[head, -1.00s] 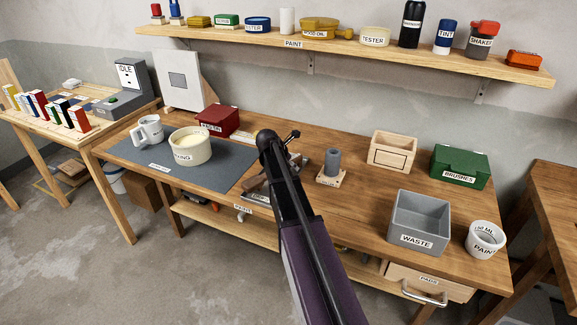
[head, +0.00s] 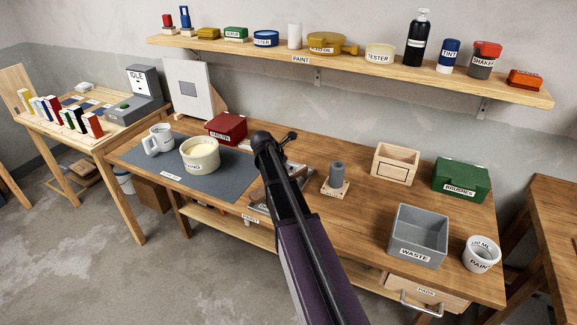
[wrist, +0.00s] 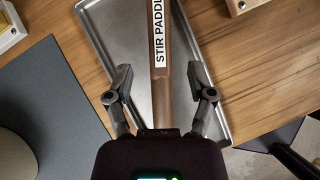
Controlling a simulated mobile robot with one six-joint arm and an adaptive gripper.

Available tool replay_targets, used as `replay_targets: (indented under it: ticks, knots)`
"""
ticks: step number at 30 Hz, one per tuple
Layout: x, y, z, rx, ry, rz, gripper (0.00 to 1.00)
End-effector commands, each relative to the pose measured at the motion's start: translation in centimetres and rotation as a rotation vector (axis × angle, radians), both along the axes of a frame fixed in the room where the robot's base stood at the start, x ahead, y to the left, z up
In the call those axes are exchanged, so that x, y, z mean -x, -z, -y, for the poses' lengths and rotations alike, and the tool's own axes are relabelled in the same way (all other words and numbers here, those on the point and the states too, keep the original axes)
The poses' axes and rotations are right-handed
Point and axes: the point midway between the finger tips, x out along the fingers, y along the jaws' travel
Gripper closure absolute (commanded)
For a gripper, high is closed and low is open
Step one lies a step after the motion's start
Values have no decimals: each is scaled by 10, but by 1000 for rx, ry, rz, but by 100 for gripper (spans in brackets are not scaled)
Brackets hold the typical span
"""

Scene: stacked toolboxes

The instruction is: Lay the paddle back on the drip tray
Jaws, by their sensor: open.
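The stir paddle (wrist: 159,80) is a long brown bar with a white "STIR PADDLE" label. In the wrist view it runs lengthwise over the grey metal drip tray (wrist: 120,42), within the tray's width, and appears to lie on it. My gripper (wrist: 160,78) is open above the tray, one finger on each side of the paddle, with visible gaps on both sides. The paddle's near end is hidden by my gripper body. In the head view my arm covers most of the paddle and tray; a corner of the tray (head: 312,171) shows behind it.
A dark mat (head: 222,182) with a mug (head: 159,140) and a cream-filled pot (head: 200,155) lies left of the tray. A grey cylinder on a wooden base (head: 336,180) stands close on the right. Farther right are a waste bin (head: 418,235) and a paint cup (head: 481,255).

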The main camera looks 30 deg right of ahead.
Motion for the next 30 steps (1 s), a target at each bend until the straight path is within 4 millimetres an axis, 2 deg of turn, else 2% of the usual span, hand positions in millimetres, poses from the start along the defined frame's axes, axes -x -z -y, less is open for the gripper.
replay_targets:
  ticks: [1, 3, 10, 30]
  knots:
    - [1, -9, -4, 0, -1, -1, 30]
    - [2, -14, -7, 0, -1, -1, 30]
    - [5, -26, -16, 0, 0, 0, 30]
    - [5, -29, -20, 0, -1, 1, 30]
